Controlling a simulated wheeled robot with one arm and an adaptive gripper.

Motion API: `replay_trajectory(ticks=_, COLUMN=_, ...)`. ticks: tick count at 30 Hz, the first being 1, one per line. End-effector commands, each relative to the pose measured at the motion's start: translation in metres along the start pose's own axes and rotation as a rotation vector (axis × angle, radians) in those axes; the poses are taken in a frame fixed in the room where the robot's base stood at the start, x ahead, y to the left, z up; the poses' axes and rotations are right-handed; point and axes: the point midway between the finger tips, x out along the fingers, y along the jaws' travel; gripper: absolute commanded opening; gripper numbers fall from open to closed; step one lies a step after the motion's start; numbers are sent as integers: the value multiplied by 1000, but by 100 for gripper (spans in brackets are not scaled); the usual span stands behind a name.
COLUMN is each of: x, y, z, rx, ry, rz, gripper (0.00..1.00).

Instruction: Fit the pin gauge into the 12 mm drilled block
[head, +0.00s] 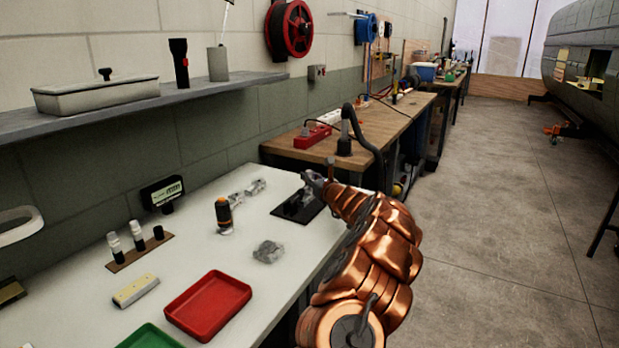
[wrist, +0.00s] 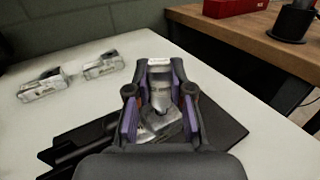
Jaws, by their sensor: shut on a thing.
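My gripper (wrist: 159,92) is shut on a pale metallic cylinder, which I take to be the pin gauge (wrist: 160,78); its lower end is not clear. In the head view my gripper (head: 318,181) is at the far right edge of the white table, over a black plate (head: 287,209). The wrist view shows a grey metal block (wrist: 166,126) between and below the fingers, over the black plate (wrist: 222,133). It may be the drilled block; its bore is not visible. I cannot tell whether the cylinder touches it or is in it.
Two grey metal pieces (wrist: 42,87) (wrist: 102,66) lie left of the plate. An orange-and-black tool (head: 223,215), a grey lump (head: 268,251), a red tray (head: 208,305) and a brown stand (head: 140,252) with small cylinders are on the white table. A wooden bench (head: 385,120) adjoins behind.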

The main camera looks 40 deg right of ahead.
Motion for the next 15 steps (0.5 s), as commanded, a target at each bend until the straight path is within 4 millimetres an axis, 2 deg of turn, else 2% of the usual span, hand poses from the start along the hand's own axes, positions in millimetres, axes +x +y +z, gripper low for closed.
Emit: replay_trajectory(ticks=15, x=0, y=0, z=-9, rx=0, ry=0, rz=1, gripper=0)
